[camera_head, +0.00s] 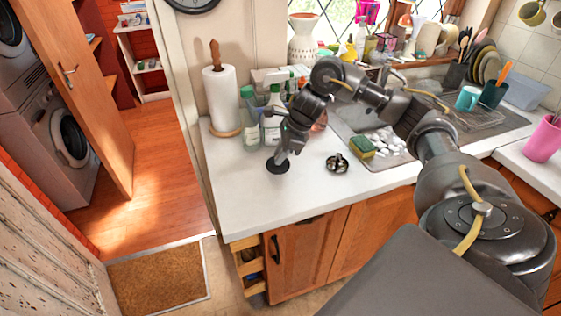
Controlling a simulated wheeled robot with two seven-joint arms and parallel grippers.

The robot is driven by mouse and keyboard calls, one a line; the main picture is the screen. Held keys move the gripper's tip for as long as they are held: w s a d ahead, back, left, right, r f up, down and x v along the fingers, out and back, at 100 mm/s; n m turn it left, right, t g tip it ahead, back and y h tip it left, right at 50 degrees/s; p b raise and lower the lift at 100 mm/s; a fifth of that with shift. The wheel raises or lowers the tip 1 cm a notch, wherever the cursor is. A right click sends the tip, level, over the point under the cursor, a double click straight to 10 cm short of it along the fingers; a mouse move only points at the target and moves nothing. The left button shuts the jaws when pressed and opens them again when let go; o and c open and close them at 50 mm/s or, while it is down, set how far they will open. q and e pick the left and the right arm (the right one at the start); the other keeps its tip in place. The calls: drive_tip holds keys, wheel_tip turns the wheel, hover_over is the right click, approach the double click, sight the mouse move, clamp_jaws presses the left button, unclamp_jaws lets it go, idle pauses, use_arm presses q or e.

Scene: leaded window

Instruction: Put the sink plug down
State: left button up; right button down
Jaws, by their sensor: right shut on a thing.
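The sink plug (277,166) is a dark, flat round disc at the white counter's left part, in front of the bottles. My right gripper (281,155) points down over it and is shut on it. The fingers hide part of the plug's top. The plug is at or very near the counter surface; I cannot tell whether it touches. My left gripper is not in view.
A dark metallic round item (337,163) lies right of the plug. A green-and-yellow sponge (362,147) sits by the sink (391,159). Spray bottles (249,120) and a paper towel roll (222,98) stand behind. The counter's front left (237,205) is clear.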

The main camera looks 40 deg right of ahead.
wheel_tip(320, 180, down, 3)
drive_tip(key=shift+w+f, duration=0.1)
drive_tip(key=shift+f, duration=0.1)
drive_tip(key=shift+f, duration=0.1)
drive_tip(key=c, duration=1.3)
unclamp_jaws()
drive_tip(key=shift+o, duration=0.2)
drive_tip(key=shift+r, duration=0.2)
drive_tip(key=p+v, duration=0.2)
drive_tip(key=v, duration=1)
